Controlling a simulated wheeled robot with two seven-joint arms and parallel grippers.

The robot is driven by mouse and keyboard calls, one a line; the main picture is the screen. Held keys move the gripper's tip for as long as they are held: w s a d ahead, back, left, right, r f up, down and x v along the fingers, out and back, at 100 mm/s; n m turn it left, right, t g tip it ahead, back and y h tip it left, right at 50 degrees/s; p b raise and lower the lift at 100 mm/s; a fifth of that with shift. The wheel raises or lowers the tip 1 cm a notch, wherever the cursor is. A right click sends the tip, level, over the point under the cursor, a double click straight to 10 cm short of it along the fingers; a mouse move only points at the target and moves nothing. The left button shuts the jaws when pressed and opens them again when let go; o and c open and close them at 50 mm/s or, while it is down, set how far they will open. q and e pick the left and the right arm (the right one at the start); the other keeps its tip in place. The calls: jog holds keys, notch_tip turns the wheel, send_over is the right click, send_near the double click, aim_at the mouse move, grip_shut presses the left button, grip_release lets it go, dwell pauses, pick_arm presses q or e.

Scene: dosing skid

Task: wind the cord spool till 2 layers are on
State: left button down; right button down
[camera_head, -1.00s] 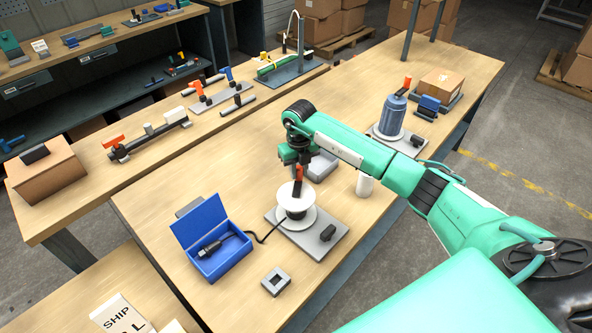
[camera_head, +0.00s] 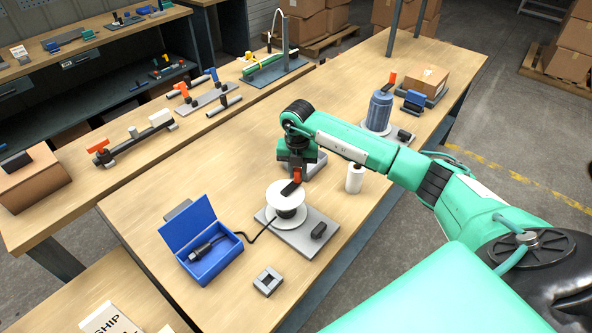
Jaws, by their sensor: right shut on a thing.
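The cord spool (camera_head: 272,199) is a white-flanged reel with a dark core, standing on a grey plate (camera_head: 297,241). A black crank arm (camera_head: 289,188) lies across its top flange, with an orange-red handle (camera_head: 302,176) at its outer end. My right gripper (camera_head: 297,171) is shut on this handle, above the spool's far right side. Its fingers are small and partly hidden. A black cord (camera_head: 259,232) runs from the spool to an open blue box (camera_head: 215,272), where a dark plug lies. The wound layers are too small to count. My left gripper is out of view.
A small grey square block (camera_head: 268,281) lies in front of the plate. A white cylinder (camera_head: 355,178) stands right of the gripper, below my forearm. A blue ribbed canister (camera_head: 379,110) stands farther back.

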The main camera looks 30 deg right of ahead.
dwell(0.4)
jog(key=c, duration=1.2)
grip_release()
jog(key=shift+r, duration=0.1)
notch_tip(320, 180, up, 14)
jog(key=b, duration=0.4)
